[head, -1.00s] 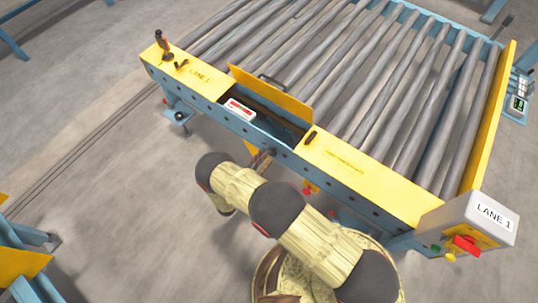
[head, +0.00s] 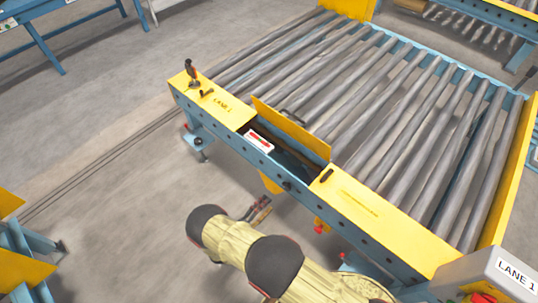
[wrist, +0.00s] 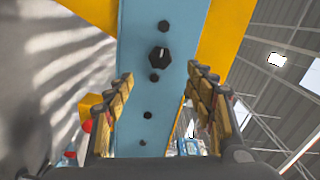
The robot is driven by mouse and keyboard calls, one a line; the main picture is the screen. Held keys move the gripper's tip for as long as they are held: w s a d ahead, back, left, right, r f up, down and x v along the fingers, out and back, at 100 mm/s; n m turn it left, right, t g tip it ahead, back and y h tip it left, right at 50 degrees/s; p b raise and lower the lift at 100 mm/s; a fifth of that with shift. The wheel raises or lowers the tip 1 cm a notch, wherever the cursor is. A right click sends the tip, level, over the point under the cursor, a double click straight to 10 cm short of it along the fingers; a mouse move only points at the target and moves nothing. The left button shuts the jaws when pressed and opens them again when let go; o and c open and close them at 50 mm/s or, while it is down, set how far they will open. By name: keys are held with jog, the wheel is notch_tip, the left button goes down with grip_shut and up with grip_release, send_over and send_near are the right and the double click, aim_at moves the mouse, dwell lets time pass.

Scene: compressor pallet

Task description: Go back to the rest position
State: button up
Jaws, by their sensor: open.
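My gripper (head: 257,209) is in front of the blue side rail of the roller conveyor (head: 390,130), below the open recess in its yellow edge. In the wrist view my gripper (wrist: 163,110) has its two fingers apart, with nothing between them. Behind the fingers is the blue rail (wrist: 150,100) with several dark bolts and a black knob (wrist: 159,54). The fingers look clear of the rail. My arm, in a tan sleeve with dark joints, reaches up from the bottom of the head view.
A raised yellow flap (head: 290,128) stands beside the recess, which holds a white and red box (head: 259,141). A black-handled lever (head: 191,72) stands at the left corner. A LANE 1 control box (head: 490,272) is at lower right.

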jog(key=s+d+f+m+g+h, duration=0.2)
jog(key=s+d+f+m+g, duration=0.1)
jog(key=s+d+m, duration=0.3)
jog(key=s+d+r+m+g, duration=0.35)
jog(key=r+m+g, duration=0.2)
jog(key=m, duration=0.45)
jog(key=s+d+r+m+g+y+p, duration=0.15)
jog(key=r+m+g+y, duration=0.25)
jog(key=r+m, duration=0.95)
jog(key=s+a+r+m+g+y+p, duration=0.15)
jog(key=r+m+g+y, duration=0.25)
jog(key=r+m, duration=1)
jog(key=s+d+r+m+t+y+p, duration=0.1)
jog(key=d+r, duration=0.4)
jog(key=r, duration=0.6)
jog(key=s+d+r+m+t+y+p, duration=0.1)
jog(key=d+r+t, duration=0.3)
jog(key=r, duration=0.7)
jog(key=s+d+r+m+t+y+p, duration=0.2)
jog(key=d+r, duration=0.3)
jog(key=r, duration=0.7)
jog(key=shift+s+d+m+t+y, duration=0.4)
jog(key=shift+s+m+t+y, duration=0.1)
jog(key=shift+s+m, duration=0.3)
